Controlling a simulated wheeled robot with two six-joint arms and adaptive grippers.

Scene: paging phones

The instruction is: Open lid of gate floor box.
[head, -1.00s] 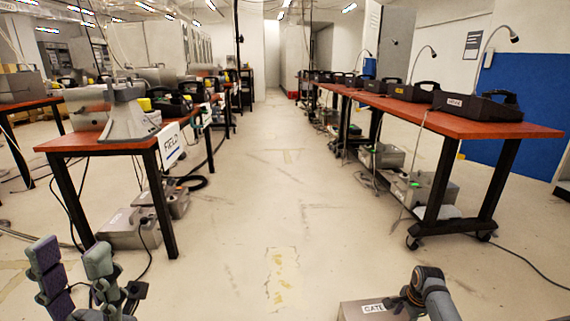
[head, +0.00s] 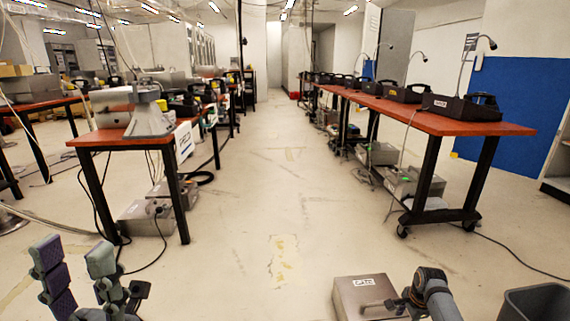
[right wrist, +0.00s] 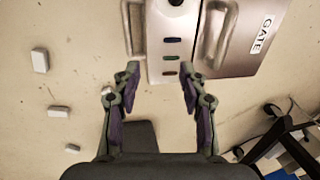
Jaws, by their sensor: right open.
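The gate floor box (head: 350,297) is a grey metal box on the floor at the bottom right of the head view. In the right wrist view the box (right wrist: 240,65) has a white GATE label, two metal handles (right wrist: 217,35) and a strip of coloured slots; its lid looks shut. My right gripper (right wrist: 159,72) is open, its fingertips over the near edge of the box by the strip, holding nothing. Whether they touch the box I cannot tell. My left gripper (head: 73,260) is open and empty at the bottom left of the head view, far from the box.
A dark bin (head: 537,303) stands right of the box. Red-topped tables stand left (head: 110,138) and right (head: 430,120), with phones on top and metal boxes beneath. The aisle floor (head: 285,190) between is clear. Small white blocks (right wrist: 40,60) lie on the floor.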

